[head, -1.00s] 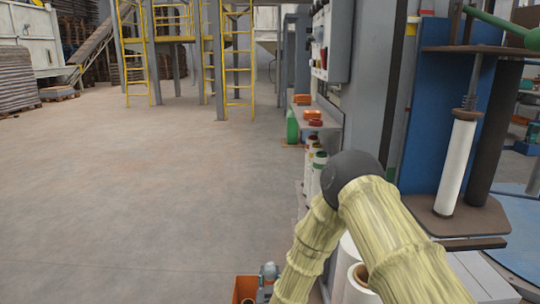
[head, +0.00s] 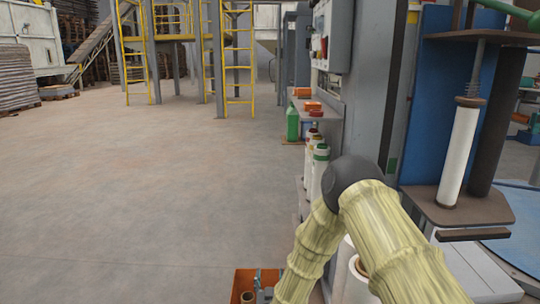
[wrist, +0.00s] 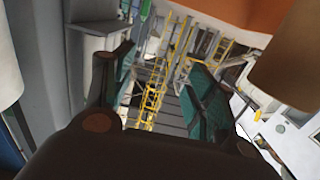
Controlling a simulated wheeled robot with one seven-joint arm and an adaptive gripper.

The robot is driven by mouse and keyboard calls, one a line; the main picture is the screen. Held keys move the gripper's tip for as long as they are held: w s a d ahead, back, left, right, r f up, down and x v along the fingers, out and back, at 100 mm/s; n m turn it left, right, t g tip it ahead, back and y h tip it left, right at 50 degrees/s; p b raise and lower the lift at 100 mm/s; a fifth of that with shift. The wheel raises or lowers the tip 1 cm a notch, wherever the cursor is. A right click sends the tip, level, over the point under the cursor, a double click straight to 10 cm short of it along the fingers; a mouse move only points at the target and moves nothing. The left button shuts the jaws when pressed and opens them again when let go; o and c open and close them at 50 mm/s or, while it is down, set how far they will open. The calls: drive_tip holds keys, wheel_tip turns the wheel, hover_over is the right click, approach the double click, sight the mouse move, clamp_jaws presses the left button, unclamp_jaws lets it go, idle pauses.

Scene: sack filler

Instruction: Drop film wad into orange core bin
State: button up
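The orange core bin (head: 243,280) is at the bottom edge of the head view, cut off by the frame. A brown core (head: 247,297) shows inside it. My gripper (head: 264,284) is a small grey shape at the bin's right side, partly cut off and hidden by my arm. In the wrist view my gripper (wrist: 160,85) has its two fingers with teal pads well apart, and I see no clear object between them. I cannot make out the film wad in either current view.
A brown tube (wrist: 287,48) is close at the right of the wrist view. White rolls (head: 357,280) stand beside my arm. A machine with a white film roll (head: 460,150) is at right. The floor at left is clear.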

drive_tip(key=shift+s, duration=0.1)
drive_tip(key=s, duration=1.2)
drive_tip(key=shift+r, duration=0.25)
drive_tip(key=shift+w, duration=0.1)
